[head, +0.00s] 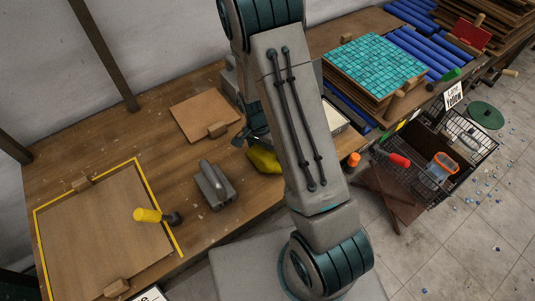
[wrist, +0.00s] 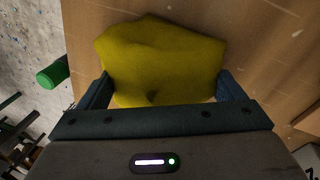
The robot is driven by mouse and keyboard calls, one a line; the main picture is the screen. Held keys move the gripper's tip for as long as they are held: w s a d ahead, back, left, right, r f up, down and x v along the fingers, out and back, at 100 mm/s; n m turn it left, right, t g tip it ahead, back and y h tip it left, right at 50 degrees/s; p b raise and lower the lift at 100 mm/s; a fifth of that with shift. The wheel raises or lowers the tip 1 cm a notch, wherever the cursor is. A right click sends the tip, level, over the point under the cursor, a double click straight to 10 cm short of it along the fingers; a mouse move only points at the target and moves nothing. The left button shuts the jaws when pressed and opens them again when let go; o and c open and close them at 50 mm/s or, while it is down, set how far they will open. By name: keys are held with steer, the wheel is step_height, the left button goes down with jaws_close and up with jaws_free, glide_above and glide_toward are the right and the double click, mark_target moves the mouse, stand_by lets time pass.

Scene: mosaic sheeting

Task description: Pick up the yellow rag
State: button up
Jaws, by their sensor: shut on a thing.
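The yellow rag (wrist: 163,60) is a crumpled cloth that fills the space between my gripper's two fingers (wrist: 163,92) in the wrist view. The fingers press on its left and right sides, so my gripper is shut on it. In the head view part of the rag (head: 264,160) shows near the table's front edge, just left of my arm. My arm hides the rest of it there. I cannot tell whether the rag is touching the table or lifted off it.
Left of the rag are a grey trowel-like tool (head: 214,186), a board with a handle (head: 205,115) and a yellow-handled mallet (head: 156,216). Right of my arm are a teal mosaic sheet (head: 375,62) and blue rolls (head: 425,55). A wire basket (head: 478,135) stands beyond the table edge.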

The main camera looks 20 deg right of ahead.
steer(key=shift+v, duration=0.8)
step_height(320, 180, up, 2)
steer(key=shift+d+r+b, duration=0.1)
steer(key=shift+b, duration=0.35)
steer(key=d+r+b, duration=0.1)
steer(key=d+r, duration=0.2)
steer(key=d, duration=0.3)
steer(key=s+d+r+b, duration=0.1)
steer(key=d+r, duration=0.3)
steer(key=d, duration=0.1)
steer(key=shift+d, duration=0.35)
steer(key=shift+s+r, duration=0.1)
steer(key=shift+o, duration=0.4)
